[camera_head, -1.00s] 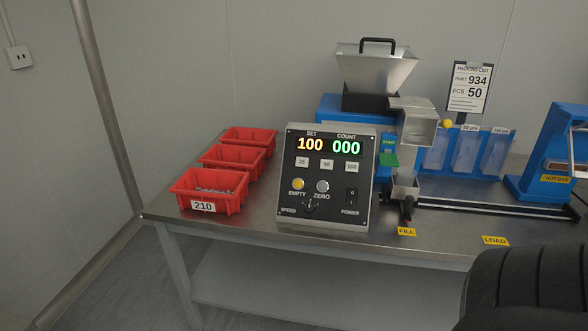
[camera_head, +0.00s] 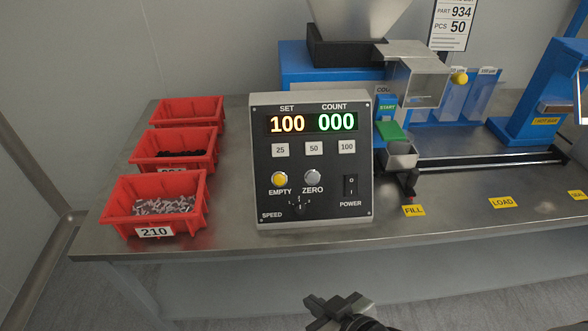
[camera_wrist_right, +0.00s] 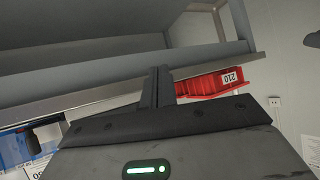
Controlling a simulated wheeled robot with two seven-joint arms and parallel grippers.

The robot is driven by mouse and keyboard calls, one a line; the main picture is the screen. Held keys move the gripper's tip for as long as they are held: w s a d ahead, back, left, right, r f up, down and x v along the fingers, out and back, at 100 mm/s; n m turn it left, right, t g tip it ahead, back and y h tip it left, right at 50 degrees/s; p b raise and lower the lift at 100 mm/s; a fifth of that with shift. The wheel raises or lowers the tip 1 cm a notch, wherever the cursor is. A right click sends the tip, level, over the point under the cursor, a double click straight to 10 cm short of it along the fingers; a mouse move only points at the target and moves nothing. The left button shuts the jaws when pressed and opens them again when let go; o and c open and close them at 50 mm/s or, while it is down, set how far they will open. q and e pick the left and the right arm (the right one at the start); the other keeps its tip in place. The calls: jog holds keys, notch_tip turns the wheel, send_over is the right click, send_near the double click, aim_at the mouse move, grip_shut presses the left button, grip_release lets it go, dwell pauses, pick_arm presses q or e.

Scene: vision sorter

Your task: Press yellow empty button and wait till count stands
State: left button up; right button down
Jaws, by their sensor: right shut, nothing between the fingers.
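The control box (camera_head: 312,215) stands on the metal table. Its display (camera_head: 312,122) reads SET 100 in orange and COUNT 000 in green. The yellow EMPTY button (camera_head: 279,179) is at its lower left, beside the grey ZERO button (camera_head: 313,178). My right gripper (camera_head: 320,312) is shut and empty. It is in front of the table edge, below the box and apart from it. In the right wrist view the closed fingers (camera_wrist_right: 158,85) show near the table edge. My left gripper is not in view.
Three red bins stand left of the box; the front bin (camera_head: 154,208), labelled 210, holds small grey parts. A blue machine with a metal chute (camera_head: 418,80) is behind and right. A packing list (camera_head: 455,22) reads part 934, PCS 50. FILL (camera_head: 413,211) and LOAD (camera_head: 502,202) labels lie right.

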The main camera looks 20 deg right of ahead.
aim_at(279, 179)
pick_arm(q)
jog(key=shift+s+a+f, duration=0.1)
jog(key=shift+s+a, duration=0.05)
pick_arm(e)
jog(key=w+r+n+t, duration=0.3)
jog(key=w+r+n, duration=0.3)
jog(key=r+n, duration=0.2)
jog(key=w+a+r+n+t, duration=0.1)
jog(key=w+r+n+t, duration=0.3)
jog(key=r, duration=0.6)
jog(key=w+n, duration=0.2)
jog(key=n, duration=0.1)
jog(key=shift+a+n+y, duration=0.15)
jog(key=shift+n+y, duration=0.15)
jog(key=shift+n, duration=0.1)
